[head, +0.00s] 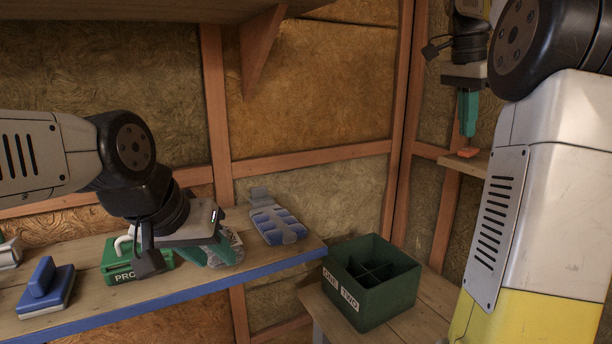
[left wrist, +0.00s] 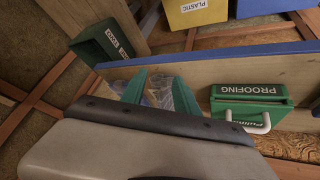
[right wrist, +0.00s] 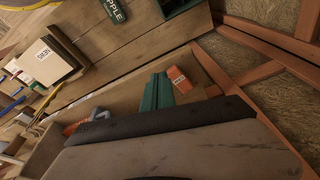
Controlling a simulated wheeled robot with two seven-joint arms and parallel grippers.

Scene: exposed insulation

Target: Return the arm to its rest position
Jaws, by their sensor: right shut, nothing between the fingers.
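My left gripper (head: 208,254) points down over the blue-edged shelf (head: 70,320). Its teal fingers stand apart, also in the left wrist view (left wrist: 160,92), with a clear, bluish wrapped item (left wrist: 158,94) between them. The item (head: 229,248) rests at the shelf; whether the fingers press on it is unclear. My right gripper (head: 467,132) is raised at the right, pointing down, its teal fingers together and empty. Its tips are just above or beside an orange-red block (head: 467,152) on a small wooden ledge; the right wrist view shows the fingers (right wrist: 157,92) beside that block (right wrist: 178,78).
A green PROOFING case (head: 120,265), a blue-handled tool (head: 46,285) and a blue-grey tray-like item (head: 275,222) are on the shelf. A green divided crate (head: 385,305) stands on a lower wooden surface. An upper shelf (head: 140,10) and bracket overhang the left.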

